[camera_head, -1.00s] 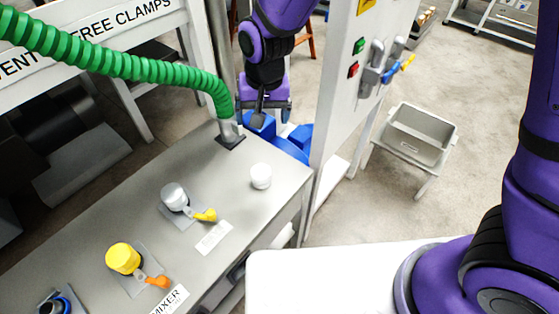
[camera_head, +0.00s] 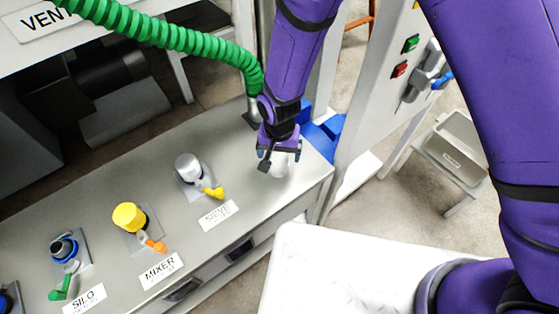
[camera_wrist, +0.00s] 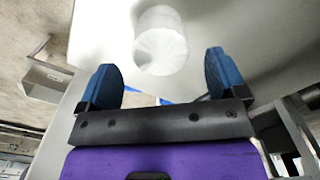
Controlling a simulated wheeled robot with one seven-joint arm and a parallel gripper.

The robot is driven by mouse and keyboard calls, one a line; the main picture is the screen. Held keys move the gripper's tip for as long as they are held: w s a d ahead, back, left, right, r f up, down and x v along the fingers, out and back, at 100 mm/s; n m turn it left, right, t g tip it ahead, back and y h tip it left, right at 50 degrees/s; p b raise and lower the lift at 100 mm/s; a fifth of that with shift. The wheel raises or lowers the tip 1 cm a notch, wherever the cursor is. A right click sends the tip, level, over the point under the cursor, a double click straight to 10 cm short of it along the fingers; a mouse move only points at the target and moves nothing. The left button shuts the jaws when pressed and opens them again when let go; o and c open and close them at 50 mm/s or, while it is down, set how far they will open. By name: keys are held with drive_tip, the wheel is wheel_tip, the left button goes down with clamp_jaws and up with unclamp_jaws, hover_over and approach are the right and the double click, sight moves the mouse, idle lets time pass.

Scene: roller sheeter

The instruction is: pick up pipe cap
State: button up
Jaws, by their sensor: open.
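The pipe cap (camera_head: 279,166) is a small white cylinder standing on the grey bench near its right end. In the wrist view the white cap (camera_wrist: 160,42) shows ahead of the fingers, roughly centred between them. My gripper (camera_head: 278,156) is just above the cap in the head view and partly covers it. In the wrist view my gripper (camera_wrist: 165,80) has its two blue fingers apart, with nothing held between them. The fingers do not appear to touch the cap.
The grey bench (camera_head: 120,185) carries a silver capped fitting (camera_head: 188,167), a yellow one (camera_head: 129,216) and a blue one (camera_head: 63,248) to the left. A green hose (camera_head: 175,38) rises behind my gripper.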

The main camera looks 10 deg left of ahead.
sight(279, 158)
drive_tip(key=shift+f, duration=2.75)
drive_tip(key=c, duration=1)
